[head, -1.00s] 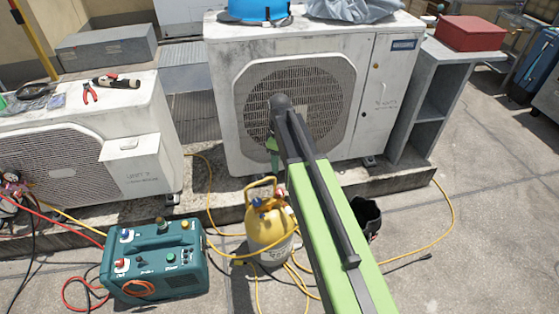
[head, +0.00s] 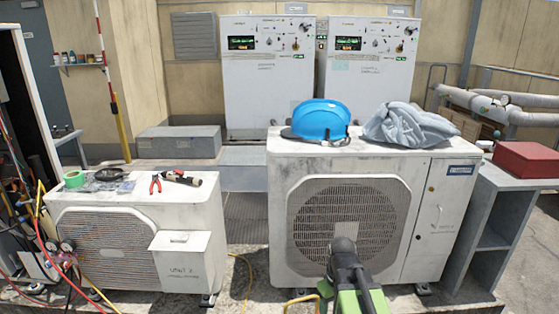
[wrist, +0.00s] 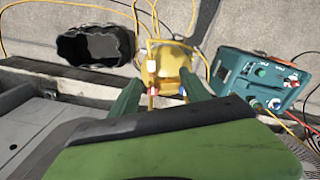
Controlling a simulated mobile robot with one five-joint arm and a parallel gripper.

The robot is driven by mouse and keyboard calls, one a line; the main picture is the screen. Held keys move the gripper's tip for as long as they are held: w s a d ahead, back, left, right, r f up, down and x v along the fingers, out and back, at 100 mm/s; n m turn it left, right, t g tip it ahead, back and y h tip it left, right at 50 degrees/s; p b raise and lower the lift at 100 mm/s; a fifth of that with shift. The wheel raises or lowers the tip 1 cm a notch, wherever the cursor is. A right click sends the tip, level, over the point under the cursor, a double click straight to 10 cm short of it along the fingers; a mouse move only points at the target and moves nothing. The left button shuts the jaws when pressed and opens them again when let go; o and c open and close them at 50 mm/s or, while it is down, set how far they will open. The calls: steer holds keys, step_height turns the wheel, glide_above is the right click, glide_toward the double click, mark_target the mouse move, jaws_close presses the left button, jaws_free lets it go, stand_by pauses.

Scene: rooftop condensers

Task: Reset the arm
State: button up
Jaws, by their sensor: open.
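My arm (head: 350,280), green with a dark grey joint, rises from the bottom edge of the head view, in front of the right condenser's fan grille. My gripper (wrist: 162,84) does not show clearly there. In the wrist view its two green fingers stand apart, with nothing held between them. Beyond the fingers is the yellow cylinder (wrist: 172,64) on the ground; I cannot tell the distance exactly, but it appears apart from the fingers. A green arm part fills the bottom of the wrist view.
The right condenser (head: 420,220) carries a blue helmet (head: 320,120) and grey cloth (head: 408,125). The left condenser (head: 195,215) carries pliers (head: 155,183) and other tools. A black bucket (wrist: 95,47) and teal machine (wrist: 250,78) flank the cylinder. A red box (head: 525,160) stands right.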

step_height(320, 180, up, 18)
steer(key=s+m+p, duration=0.2)
steer(key=m+p, duration=0.3)
steer(key=p, duration=1.3)
steer(key=shift+s+r, duration=0.2)
steer(key=shift+s, duration=0.2)
